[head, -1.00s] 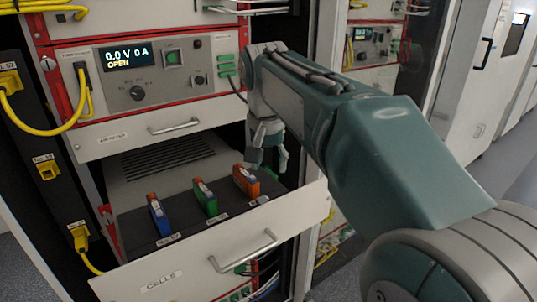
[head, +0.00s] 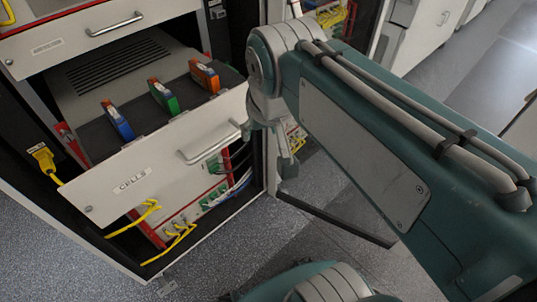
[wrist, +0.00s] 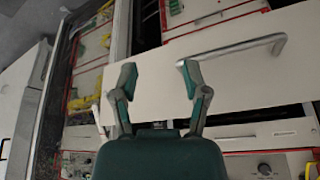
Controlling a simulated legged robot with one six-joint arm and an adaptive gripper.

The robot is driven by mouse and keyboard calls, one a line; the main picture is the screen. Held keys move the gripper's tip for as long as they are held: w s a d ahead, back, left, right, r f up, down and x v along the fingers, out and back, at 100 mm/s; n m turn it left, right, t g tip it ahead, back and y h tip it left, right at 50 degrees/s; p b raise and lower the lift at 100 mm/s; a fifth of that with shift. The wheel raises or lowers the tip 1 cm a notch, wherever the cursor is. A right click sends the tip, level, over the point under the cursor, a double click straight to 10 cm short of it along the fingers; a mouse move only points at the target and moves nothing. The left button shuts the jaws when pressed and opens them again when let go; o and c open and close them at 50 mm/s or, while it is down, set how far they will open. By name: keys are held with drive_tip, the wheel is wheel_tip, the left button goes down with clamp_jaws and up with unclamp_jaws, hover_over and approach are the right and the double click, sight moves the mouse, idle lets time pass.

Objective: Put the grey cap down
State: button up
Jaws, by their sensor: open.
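I cannot make out a grey cap in either view. My gripper (head: 272,148) hangs just right of the open cells drawer (head: 130,182), near its handle (head: 210,146). In the wrist view my gripper (wrist: 158,78) has its two fingers spread apart with nothing visible between them. Behind the fingers there is the pale drawer front (wrist: 232,82) with its metal handle.
The drawer holds a blue cell (head: 120,122), a green cell (head: 164,98) and an orange cell (head: 205,77), all upright. Yellow cables (head: 176,238) hang below it. The grey floor (head: 215,255) in front looks clear.

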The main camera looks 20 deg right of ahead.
drive_tip(key=s+f+n+t, duration=0.1)
drive_tip(key=s+f, duration=0.3)
drive_tip(key=f, duration=0.1)
drive_tip(key=shift+s, duration=0.2)
drive_tip(key=shift+f, duration=0.1)
idle(0.8)
